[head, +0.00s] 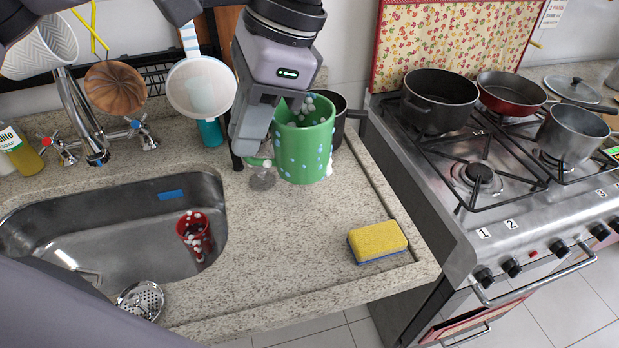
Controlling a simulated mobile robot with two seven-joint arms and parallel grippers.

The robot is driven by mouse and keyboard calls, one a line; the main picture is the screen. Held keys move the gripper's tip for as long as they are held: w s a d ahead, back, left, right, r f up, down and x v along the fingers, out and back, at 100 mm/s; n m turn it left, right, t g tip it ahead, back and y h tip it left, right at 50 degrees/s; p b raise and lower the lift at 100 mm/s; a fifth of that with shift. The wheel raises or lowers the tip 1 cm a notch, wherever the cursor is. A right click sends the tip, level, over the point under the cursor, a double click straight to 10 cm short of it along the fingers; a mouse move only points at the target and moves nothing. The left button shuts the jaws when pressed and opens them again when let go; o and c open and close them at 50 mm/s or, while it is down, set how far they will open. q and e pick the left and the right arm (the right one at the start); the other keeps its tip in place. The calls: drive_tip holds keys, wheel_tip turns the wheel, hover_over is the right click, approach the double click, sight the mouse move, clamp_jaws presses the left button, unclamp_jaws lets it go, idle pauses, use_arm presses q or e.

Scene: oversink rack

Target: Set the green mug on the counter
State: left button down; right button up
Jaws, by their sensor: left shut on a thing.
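The green mug (303,148) has light dots and shows upright in the head view, at the back of the counter right of the sink. My left gripper (283,130) comes down from above and is shut on the green mug at its left side. The fingers partly hide the mug's rim. The counter (285,225) is speckled stone; I cannot tell whether the mug's base touches it. My right gripper is not in view.
The sink (120,235) with a red cup (194,235) lies to the left. A yellow sponge (377,241) lies at the counter's right front. The stove (500,215) with several pans stands right. A dark pot (338,108) is behind the mug. The counter's middle is clear.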

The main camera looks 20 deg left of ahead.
sight(291, 177)
use_arm(q)
drive_tip(key=shift+f+b, duration=1.75)
drive_tip(key=shift+f, duration=8.1)
drive_tip(key=c, duration=1.1)
unclamp_jaws()
drive_tip(key=shift+f, duration=0.1)
drive_tip(key=p+v, duration=0.1)
drive_tip(key=v, duration=1.1)
drive_tip(key=shift+r, duration=0.2)
drive_tip(key=shift+a, duration=0.1)
